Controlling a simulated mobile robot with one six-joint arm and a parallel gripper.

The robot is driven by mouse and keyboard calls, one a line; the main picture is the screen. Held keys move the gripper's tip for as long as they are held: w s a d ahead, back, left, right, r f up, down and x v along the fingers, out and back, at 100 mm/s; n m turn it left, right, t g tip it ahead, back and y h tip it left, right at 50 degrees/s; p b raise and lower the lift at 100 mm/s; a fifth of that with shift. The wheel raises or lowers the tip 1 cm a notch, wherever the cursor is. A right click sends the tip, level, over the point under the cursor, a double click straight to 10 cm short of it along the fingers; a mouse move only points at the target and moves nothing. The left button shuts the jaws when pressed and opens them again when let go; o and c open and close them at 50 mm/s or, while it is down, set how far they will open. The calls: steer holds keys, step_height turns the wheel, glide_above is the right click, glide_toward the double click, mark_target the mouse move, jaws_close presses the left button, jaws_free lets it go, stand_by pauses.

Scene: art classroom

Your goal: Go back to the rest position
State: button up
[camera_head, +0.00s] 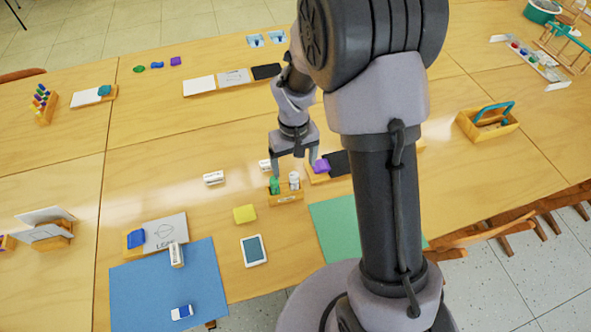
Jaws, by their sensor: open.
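My gripper (294,160) hangs fingers down at the end of my arm, over the middle of the wooden table. Its two fingers are apart and I see nothing between them. Just below it stands a small wooden holder (288,199) with a green item (274,185) and a white item (294,180) upright in it. A purple block (320,165) lies close to the right finger, on or beside a dark board (340,163). I cannot tell whether the finger touches the block. My arm's thick column hides part of the table to the right.
A blue mat (140,290) lies front left, and a green mat (330,225) lies partly behind my arm. A yellow block (244,214), a tablet-like item (253,251) and a white eraser-like block (213,178) lie nearby. A wooden caddy (485,124) stands right.

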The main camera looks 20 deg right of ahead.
steer(key=shift+r+p, duration=0.8)
steer(key=shift+r, duration=0.45)
steer(key=shift+f, duration=0.1)
steer(key=s+r+m+t, duration=0.2)
steer(key=s+r, duration=0.1)
steer(key=r, duration=0.8)
steer(key=s+a+r+m+t+y+b, duration=0.1)
steer(key=s+a+r+t, duration=0.1)
steer(key=s+r, duration=0.3)
steer(key=s+a+r+m+t+y+b, duration=0.1)
steer(key=s+r+m, duration=0.1)
steer(key=s+r, duration=0.4)
steer(key=s, duration=0.5)
steer(key=shift+s+a+t, duration=0.15)
steer(key=shift+a+t, duration=0.2)
steer(key=shift+t, duration=0.05)
